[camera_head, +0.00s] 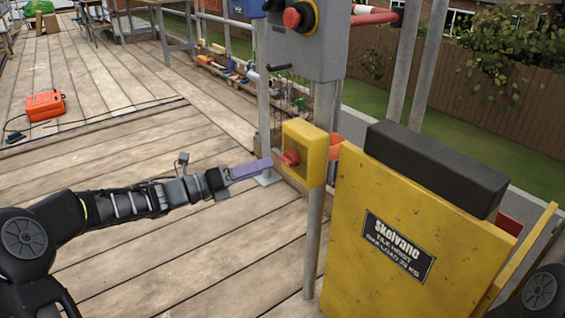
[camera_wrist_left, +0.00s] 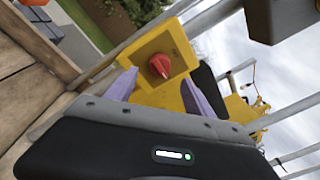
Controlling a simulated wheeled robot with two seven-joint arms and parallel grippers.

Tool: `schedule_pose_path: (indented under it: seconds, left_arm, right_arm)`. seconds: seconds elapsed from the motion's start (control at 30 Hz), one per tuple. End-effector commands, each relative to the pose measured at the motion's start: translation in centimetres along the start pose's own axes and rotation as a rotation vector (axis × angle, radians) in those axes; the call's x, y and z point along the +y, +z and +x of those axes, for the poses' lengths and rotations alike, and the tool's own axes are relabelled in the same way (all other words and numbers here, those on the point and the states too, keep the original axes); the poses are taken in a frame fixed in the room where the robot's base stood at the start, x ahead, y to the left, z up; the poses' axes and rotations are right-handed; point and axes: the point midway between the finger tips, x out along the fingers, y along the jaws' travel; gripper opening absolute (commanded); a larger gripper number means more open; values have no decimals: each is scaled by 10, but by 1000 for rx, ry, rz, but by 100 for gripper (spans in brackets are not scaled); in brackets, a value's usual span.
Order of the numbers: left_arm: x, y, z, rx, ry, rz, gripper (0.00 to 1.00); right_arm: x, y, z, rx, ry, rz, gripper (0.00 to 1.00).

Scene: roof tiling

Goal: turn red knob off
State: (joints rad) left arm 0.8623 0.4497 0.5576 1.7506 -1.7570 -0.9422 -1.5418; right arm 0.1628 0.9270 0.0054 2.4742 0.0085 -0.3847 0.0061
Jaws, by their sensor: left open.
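The red knob (camera_head: 289,157) sits on the left face of a yellow switch box (camera_head: 318,155) mounted on a metal pole. My left gripper (camera_head: 268,163) reaches in from the left, with its purple fingers close to the knob. In the left wrist view the knob (camera_wrist_left: 160,65) shows between the two spread purple fingers (camera_wrist_left: 160,88), with the yellow box (camera_wrist_left: 172,45) behind it. The gripper is open and no grip on the knob shows. Whether a finger touches the knob is hard to tell. My right gripper is out of view.
A grey control box (camera_head: 318,50) with a red emergency button (camera_head: 296,17) is above the knob. A yellow tile hoist panel (camera_head: 365,230) stands at the right. An orange case (camera_head: 45,105) lies on the wooden deck at the left. The deck below my left arm is clear.

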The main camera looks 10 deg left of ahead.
Motion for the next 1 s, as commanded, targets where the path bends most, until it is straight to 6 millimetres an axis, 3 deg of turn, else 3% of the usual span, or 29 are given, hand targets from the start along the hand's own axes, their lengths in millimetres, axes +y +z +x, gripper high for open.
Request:
schedule_pose_path:
  seconds: [0.5, 0.83, 1.0]
  left_arm:
    - [1, -1, 68, -1, 0, -2, 62]
    - [0, 0, 72, -1, 0, -2, 62]
    - [0, 0, 72, -1, 1, -2, 48]
  right_arm:
    - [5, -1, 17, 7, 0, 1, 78]
    - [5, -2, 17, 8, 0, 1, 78]
    - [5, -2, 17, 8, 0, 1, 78]
